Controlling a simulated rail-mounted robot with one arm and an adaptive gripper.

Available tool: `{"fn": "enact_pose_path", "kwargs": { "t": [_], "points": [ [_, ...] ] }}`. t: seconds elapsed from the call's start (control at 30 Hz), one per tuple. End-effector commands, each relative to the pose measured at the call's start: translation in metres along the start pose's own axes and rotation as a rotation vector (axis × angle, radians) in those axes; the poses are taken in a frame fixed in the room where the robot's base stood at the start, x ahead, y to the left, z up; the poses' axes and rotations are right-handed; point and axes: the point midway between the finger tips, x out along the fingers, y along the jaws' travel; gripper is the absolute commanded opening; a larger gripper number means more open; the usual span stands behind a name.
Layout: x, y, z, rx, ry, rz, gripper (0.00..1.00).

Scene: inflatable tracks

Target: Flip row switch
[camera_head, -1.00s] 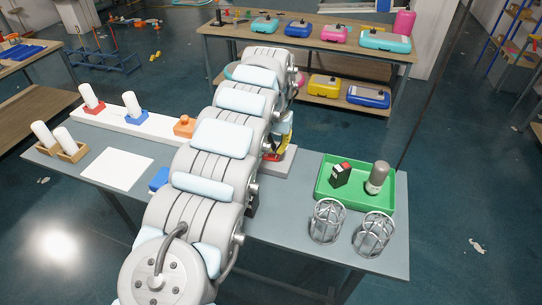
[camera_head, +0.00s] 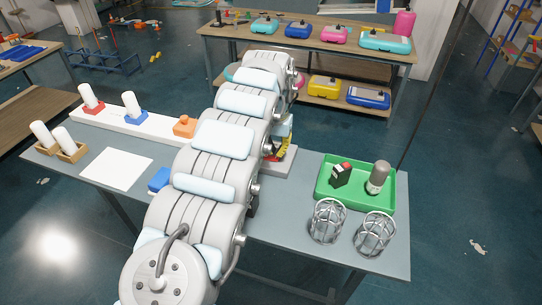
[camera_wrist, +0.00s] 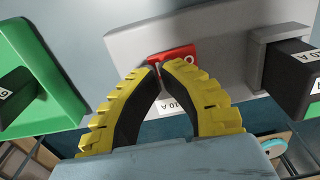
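The red switch (camera_wrist: 176,56), with a white O on it, sits on a light grey base (camera_wrist: 218,38) in the wrist view. My gripper (camera_wrist: 163,66) has yellow ribbed fingers with black inner pads. Its fingertips are drawn together at the switch's near edge and partly cover it; contact cannot be told.
A black block (camera_wrist: 296,72) in a grey holder stands right of the switch. A green tray (camera_head: 329,191) holds a black-and-red part and a grey cylinder. Two wire cages (camera_head: 328,222) stand in front of it. An orange block (camera_head: 184,126) lies left of my arm.

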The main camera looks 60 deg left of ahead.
Motion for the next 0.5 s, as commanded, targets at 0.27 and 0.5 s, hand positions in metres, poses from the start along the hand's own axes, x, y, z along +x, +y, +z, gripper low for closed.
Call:
{"fn": "enact_pose_path", "kwargs": {
  "t": [0.27, 0.5],
  "points": [
    [0.0037, 0.0001, -0.0001, 0.000, 0.000, 0.000, 0.00],
    [0.0065, 0.0001, -0.0001, 0.000, 0.001, 0.000, 0.00]
  ]
}}
